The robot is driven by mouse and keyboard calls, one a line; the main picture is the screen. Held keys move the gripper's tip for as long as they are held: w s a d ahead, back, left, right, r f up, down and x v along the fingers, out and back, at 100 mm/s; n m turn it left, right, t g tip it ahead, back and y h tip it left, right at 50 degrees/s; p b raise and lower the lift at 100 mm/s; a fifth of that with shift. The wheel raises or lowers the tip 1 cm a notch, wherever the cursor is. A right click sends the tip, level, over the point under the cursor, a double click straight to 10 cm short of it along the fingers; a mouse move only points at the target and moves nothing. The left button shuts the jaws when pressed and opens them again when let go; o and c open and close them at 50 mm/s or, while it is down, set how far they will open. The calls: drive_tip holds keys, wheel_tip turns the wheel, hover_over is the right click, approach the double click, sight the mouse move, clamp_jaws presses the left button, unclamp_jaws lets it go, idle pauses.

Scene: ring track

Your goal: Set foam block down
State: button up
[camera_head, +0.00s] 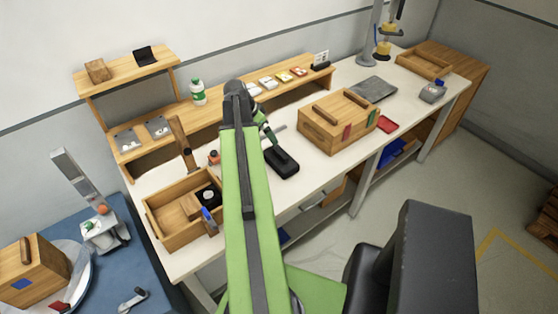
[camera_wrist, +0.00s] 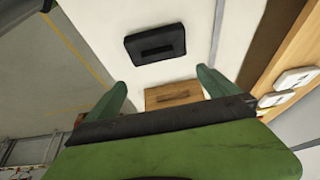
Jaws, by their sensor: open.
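A black block with a slot in its top, which looks like the foam block (camera_head: 282,161), lies flat on the white workbench (camera_head: 311,174). It also shows in the wrist view (camera_wrist: 155,43), whole and apart from my fingers. My gripper (camera_head: 267,134) is above the bench close to the block, partly hidden behind my arm. In the wrist view, the two green fingers of my gripper (camera_wrist: 162,78) are spread wide with nothing between them. The block lies beyond the fingertips in that view.
A wooden box with a handle (camera_head: 338,122) stands right of the block. A wooden tray (camera_head: 168,243) with several items stands to the left. A wooden shelf (camera_head: 223,122) with cards runs along the back. Bare bench lies in front of the block.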

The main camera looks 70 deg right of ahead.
drive_tip(key=b, duration=1.1)
hover_over(279, 153)
drive_tip(key=w+a, duration=0.1)
drive_tip(key=a, duration=0.1)
drive_tip(key=f, duration=1.1)
drive_tip(key=shift+w+d+f, duration=0.1)
drive_tip(key=shift+w+d, duration=0.1)
drive_tip(key=shift+p, duration=0.3)
drive_tip(key=b+x, duration=0.5)
drive_tip(key=shift+s+a+f, duration=0.15)
